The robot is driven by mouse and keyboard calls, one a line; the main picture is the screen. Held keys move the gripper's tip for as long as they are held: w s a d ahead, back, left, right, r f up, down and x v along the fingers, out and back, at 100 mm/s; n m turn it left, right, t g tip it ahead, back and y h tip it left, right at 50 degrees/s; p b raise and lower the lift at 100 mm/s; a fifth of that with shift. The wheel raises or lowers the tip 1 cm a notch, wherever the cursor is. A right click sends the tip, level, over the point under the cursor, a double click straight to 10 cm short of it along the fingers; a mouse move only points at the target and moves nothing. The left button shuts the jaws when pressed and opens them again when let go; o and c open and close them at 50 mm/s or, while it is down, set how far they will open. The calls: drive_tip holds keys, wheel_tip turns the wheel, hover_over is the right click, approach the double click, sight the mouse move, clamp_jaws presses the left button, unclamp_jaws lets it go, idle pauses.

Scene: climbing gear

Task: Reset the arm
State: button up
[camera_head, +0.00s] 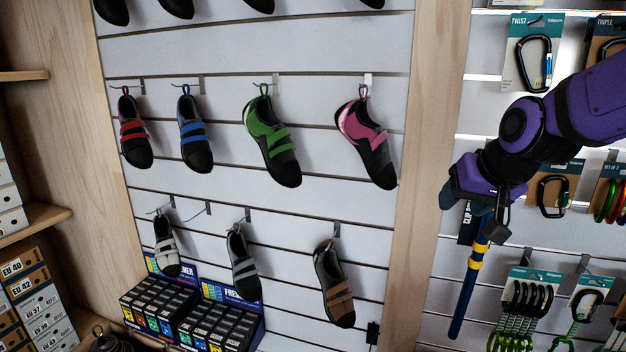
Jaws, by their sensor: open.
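My gripper (479,222) is at the end of my purple and black arm, which reaches in from the right edge of the head view. It points downward in front of the right wall panel. The jaws are open, and I see nothing held between them. A blue stick with a yellow band (477,262) hangs down just below and behind the gripper; I cannot tell whether they touch. The gripper hides part of the panel and some hanging gear behind it.
Climbing shoes, such as a green one (270,139) and a pink one (367,140), hang on hooks left of a wooden post (430,150). Packaged carabiners (533,60) hang on the right panel close to my arm. Boxes (190,315) stand below the shoes.

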drive_tip(key=s+d+r+g, duration=0.1)
drive_tip(key=s+d, duration=0.1)
drive_tip(key=s, duration=0.8)
drive_tip(key=s+d+r+n+g+h, duration=0.1)
drive_tip(key=s+d, duration=0.1)
drive_tip(key=s, duration=0.7)
drive_tip(key=shift+s+d+r+h, duration=0.3)
drive_tip(key=shift+s, duration=0.05)
